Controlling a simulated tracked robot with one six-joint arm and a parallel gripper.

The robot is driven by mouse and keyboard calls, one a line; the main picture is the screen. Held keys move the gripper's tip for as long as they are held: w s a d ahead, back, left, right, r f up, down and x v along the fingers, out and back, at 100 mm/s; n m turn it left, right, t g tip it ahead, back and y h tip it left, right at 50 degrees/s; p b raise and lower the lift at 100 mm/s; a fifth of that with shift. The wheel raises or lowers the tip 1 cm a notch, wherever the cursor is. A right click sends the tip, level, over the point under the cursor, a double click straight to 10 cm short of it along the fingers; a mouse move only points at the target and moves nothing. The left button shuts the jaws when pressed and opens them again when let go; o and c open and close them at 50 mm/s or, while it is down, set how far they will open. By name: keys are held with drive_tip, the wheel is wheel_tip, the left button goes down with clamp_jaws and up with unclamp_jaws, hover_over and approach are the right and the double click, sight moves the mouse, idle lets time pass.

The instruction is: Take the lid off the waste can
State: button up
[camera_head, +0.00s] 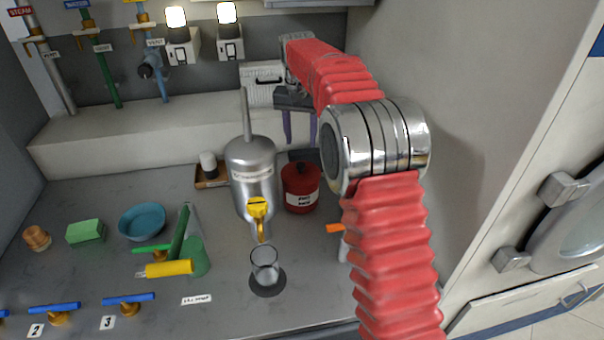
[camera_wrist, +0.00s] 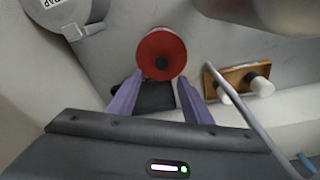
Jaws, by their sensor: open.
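The waste can (camera_head: 300,191) is red with a white label and stands on the counter, right of a silver tank. In the wrist view its round red lid (camera_wrist: 150,44) shows from above, with a black knob (camera_wrist: 162,63) in the middle. The lid sits on the can. My gripper (camera_head: 300,142) is above and slightly behind the can, pointing down. Its two purple fingers are open and empty. In the wrist view the fingertips (camera_wrist: 160,77) are spread near the lid's lower edge, and I see no contact.
The silver tank (camera_head: 251,170) with its tall rod stands close left of the can. A glass (camera_head: 265,264) stands in front, under the yellow tap (camera_head: 258,208). A wall rises right of my arm.

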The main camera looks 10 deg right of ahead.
hover_over(301, 164)
drive_tip(key=shift+s+f, duration=0.15)
drive_tip(key=shift+f, duration=0.95)
drive_tip(key=shift+s+f, duration=0.15)
drive_tip(key=shift+f, duration=0.9)
drive_tip(key=shift+w+a+f, duration=0.1)
drive_tip(key=shift+w+f, duration=0.05)
drive_tip(key=shift+f, duration=1.15)
drive_tip(key=shift+w+f, duration=0.1)
drive_tip(key=shift+f, duration=1.15)
clamp_jaws()
